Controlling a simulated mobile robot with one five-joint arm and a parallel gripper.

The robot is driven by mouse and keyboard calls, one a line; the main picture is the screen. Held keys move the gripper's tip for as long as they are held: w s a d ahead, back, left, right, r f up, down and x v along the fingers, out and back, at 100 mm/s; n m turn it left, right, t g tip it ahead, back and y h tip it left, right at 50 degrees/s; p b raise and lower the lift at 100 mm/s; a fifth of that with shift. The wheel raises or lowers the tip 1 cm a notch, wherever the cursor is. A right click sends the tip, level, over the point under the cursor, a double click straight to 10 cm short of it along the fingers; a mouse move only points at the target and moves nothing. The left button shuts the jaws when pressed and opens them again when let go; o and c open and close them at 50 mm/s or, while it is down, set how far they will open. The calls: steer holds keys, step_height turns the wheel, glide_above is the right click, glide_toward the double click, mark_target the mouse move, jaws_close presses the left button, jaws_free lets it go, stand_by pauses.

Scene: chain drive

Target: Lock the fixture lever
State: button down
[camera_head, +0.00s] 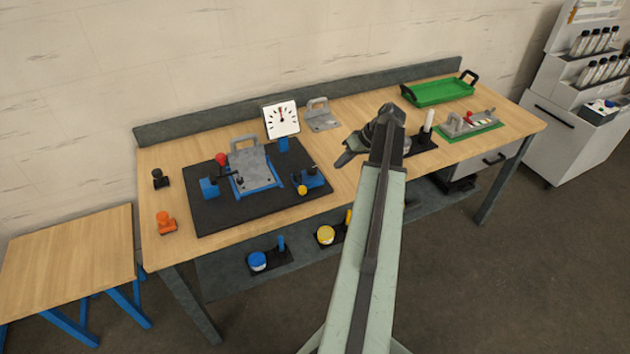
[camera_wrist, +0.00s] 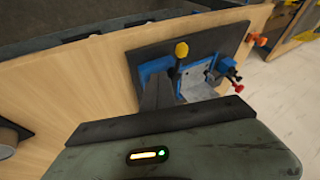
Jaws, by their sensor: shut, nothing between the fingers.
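The fixture is a blue base with a grey handled plate (camera_head: 250,165) on a black mat (camera_head: 215,213). A lever with a red knob (camera_head: 221,159) stands at its left. A lever with a yellow knob (camera_head: 302,190) is at its front right, by a blue block. In the wrist view the yellow knob (camera_wrist: 181,48) stands up near my fingers and the red knob (camera_wrist: 238,88) is farther off. My gripper (camera_head: 343,160) is shut and empty, above the bench to the right of the fixture, apart from both levers. The fingers hide part of the fixture in the wrist view.
A dial gauge (camera_head: 281,119) and a grey handled plate (camera_head: 320,117) stand behind the fixture. An orange knobbed piece (camera_head: 166,223) and a black one (camera_head: 160,179) are at left. A green tray (camera_head: 440,91) lies far right.

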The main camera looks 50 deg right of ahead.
mark_target(300, 183)
steer(key=w+a+f+b, duration=0.6)
steer(key=f+b, duration=0.3)
steer(key=shift+a, duration=0.3)
steer(key=shift+w, duration=0.1)
